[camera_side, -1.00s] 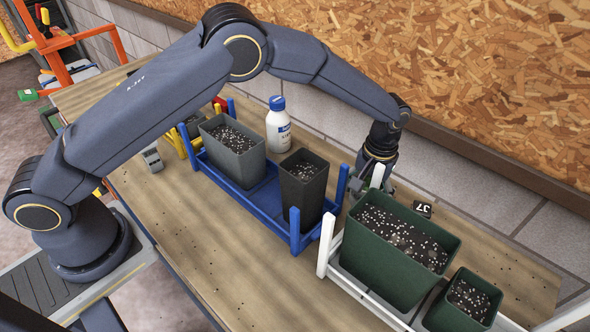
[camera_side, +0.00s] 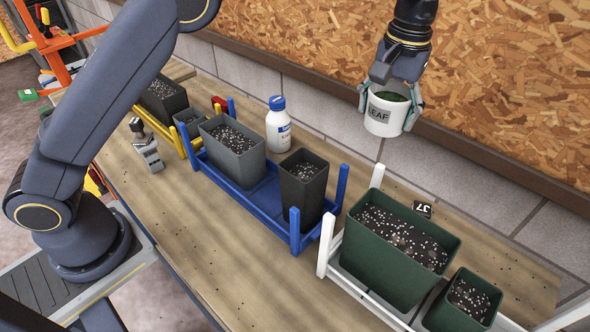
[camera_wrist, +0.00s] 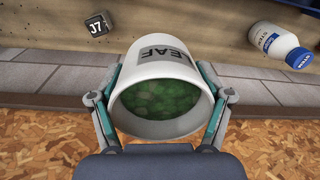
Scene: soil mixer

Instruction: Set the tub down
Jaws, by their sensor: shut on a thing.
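A white tub (camera_side: 384,112) with a dark "LEAF" label and green contents is held in the air in front of the chipboard wall, above the back edge of the bench. My gripper (camera_side: 391,108) is shut on it, one finger on each side. In the wrist view the tub (camera_wrist: 162,78) fills the middle between the two fingers of my gripper (camera_wrist: 164,100). Its mouth faces the camera, with green matter inside. The tub appears roughly upright in the side view and touches nothing but the fingers.
A small black block marked "J7" (camera_side: 422,209) lies on the bench behind the white rack (camera_side: 325,245). A green trough (camera_side: 392,255) stands in that rack. The blue rack (camera_side: 240,195) holds grey and black pots. A white bottle (camera_side: 278,127) stands behind it.

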